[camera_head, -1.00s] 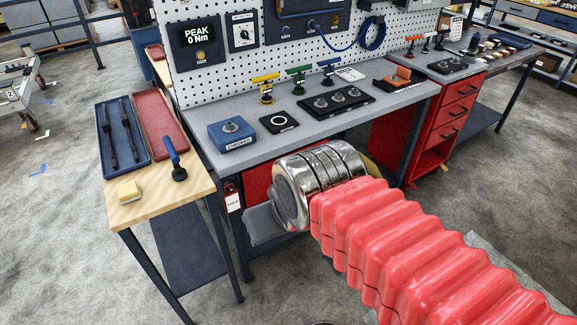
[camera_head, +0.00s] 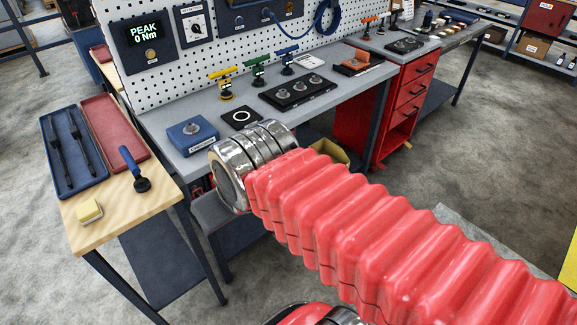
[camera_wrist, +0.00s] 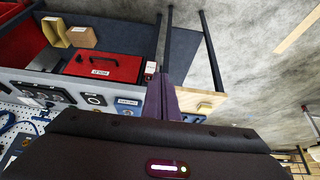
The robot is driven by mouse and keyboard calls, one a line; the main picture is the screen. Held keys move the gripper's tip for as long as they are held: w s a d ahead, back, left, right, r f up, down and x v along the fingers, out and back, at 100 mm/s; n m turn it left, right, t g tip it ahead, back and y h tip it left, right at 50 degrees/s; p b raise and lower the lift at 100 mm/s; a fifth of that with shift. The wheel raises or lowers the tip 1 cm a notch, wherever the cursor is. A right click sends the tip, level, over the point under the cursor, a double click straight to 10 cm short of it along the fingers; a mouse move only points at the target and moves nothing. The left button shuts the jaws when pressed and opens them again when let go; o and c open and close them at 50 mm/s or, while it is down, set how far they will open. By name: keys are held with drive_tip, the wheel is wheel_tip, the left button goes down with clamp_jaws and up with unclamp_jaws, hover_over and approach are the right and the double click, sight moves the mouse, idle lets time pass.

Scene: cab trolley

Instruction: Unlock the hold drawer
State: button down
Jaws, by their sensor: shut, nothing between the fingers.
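In the wrist view, which shows the bench upside down, a red drawer (camera_wrist: 100,66) has a dark handle and a small white label, too small to read surely. A small red-and-white tag (camera_wrist: 150,68) hangs beside it. My gripper (camera_wrist: 168,78) shows as dark purple fingers, shut and empty, pointing towards the bench's leg side, near the tag; I cannot tell whether they touch anything. In the head view my arm and metal wrist hide the drawer front and my fingers. A bit of red, perhaps the tag, shows at the bench corner.
The grey bench (camera_head: 345,90) carries a blue box (camera_head: 190,135), coloured T-handled tools and black trays. A wooden side table (camera_head: 125,198) with blue and red trays stands left. An open yellow box (camera_wrist: 55,30) and a brown box (camera_wrist: 82,37) sit below the bench.

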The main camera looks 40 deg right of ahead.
drive_tip(key=w+d+f+n+t+h, duration=0.1)
drive_tip(key=w+d+n, duration=0.1)
drive_tip(key=w+d, duration=0.55)
drive_tip(key=w+d+f+n+t+h, duration=0.2)
drive_tip(key=w+d, duration=0.3)
drive_tip(key=w, duration=0.6)
drive_tip(key=w+d+f+n+t, duration=0.2)
drive_tip(key=w+d+f+n, duration=0.2)
drive_tip(key=w+d+f, duration=0.6)
drive_tip(key=w+d+f+n+t, duration=0.2)
drive_tip(key=d+f+n+t, duration=0.15)
drive_tip(key=d+f, duration=0.8)
drive_tip(key=s+d+f+n+t, duration=0.3)
drive_tip(key=s+f, duration=0.5)
drive_tip(key=f, duration=0.4)
drive_tip(key=shift+s+d+n+h, duration=0.3)
drive_tip(key=shift+s+n+h, duration=0.05)
drive_tip(key=shift+h, duration=0.05)
drive_tip(key=shift+w+f, duration=0.1)
drive_tip(key=shift+w, duration=0.05)
